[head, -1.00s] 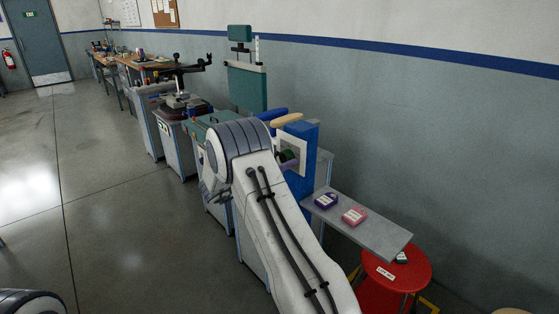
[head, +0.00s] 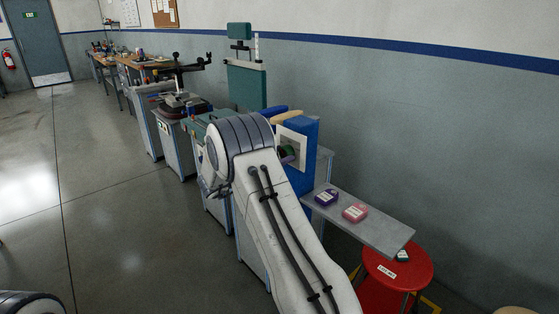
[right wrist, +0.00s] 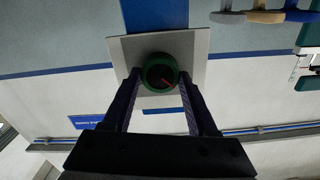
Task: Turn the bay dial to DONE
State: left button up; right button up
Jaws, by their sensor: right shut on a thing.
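The bay dial (right wrist: 158,66) is a round knob with a green rim, a dark face and a red pointer mark, on a pale square plate (right wrist: 196,48). My right gripper (right wrist: 160,76) has one dark finger on each side of the dial and is shut on it. The pointer slants toward the lower right in the right wrist view. No DONE label is readable. In the head view the dial (head: 287,153) is partly hidden by my right arm, and its plate (head: 297,140) is on a blue panel (head: 309,160). My left gripper is out of view.
Benches with equipment line the wall. The floor at left is clear.

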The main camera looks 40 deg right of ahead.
jog(key=shift+f+m+b, duration=0.2)
jog(key=shift+m+b, duration=0.6)
jog(key=shift+m, duration=0.2)
jog(key=m+b, duration=0.8)
jog(key=shift+s+f+b, duration=0.1)
jog(key=shift+f+b, duration=0.1)
jog(key=shift+b, duration=0.2)
jog(key=shift+r+m+b, duration=0.1)
jog(key=shift+m+b, duration=5.5)
jog(key=shift+b, duration=1)
jog(key=o, duration=1.4)
jog(key=shift+r, duration=0.1)
jog(key=shift+a, duration=0.1)
